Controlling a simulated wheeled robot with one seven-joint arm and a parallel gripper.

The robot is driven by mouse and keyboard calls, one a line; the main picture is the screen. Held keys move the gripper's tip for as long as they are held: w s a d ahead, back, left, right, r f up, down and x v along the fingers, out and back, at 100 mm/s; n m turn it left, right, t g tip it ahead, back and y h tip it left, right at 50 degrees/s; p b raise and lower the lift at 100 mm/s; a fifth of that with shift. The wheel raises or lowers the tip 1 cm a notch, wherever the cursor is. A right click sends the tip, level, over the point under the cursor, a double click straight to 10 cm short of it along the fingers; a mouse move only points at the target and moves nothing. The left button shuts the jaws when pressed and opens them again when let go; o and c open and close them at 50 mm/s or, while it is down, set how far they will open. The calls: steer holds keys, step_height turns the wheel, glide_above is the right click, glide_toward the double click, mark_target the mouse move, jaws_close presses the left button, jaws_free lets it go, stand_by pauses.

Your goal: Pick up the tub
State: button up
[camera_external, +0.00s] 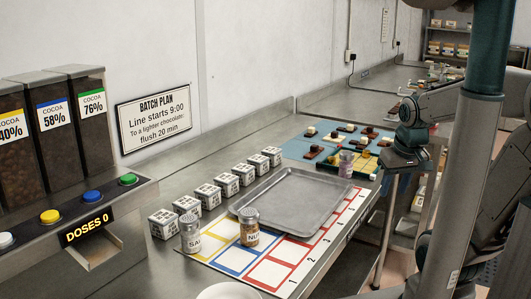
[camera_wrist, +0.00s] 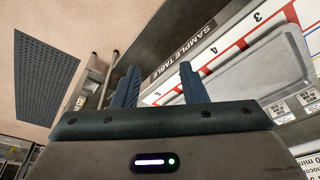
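A small pale tub-like container (camera_external: 345,163) stands upright beyond the far right corner of the tray in the external view, by a yellow mat. It looks like the tub, but its contents are too small to make out. I do not see it in the wrist view. My gripper (camera_external: 389,172) is to the right of it, apart from it, near the table's right edge. In the wrist view my gripper's two blue fingers (camera_wrist: 160,82) stand apart with nothing between them.
A grey metal tray (camera_external: 292,206) lies on a numbered, coloured mat. Two shakers (camera_external: 249,229) stand at its near side, and a row of several labelled cubes (camera_external: 228,184) along its left. Blue mats with chocolate pieces (camera_external: 325,150) lie behind. Cocoa dispensers (camera_external: 55,120) stand left.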

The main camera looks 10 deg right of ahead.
steer(key=o, duration=0.4)
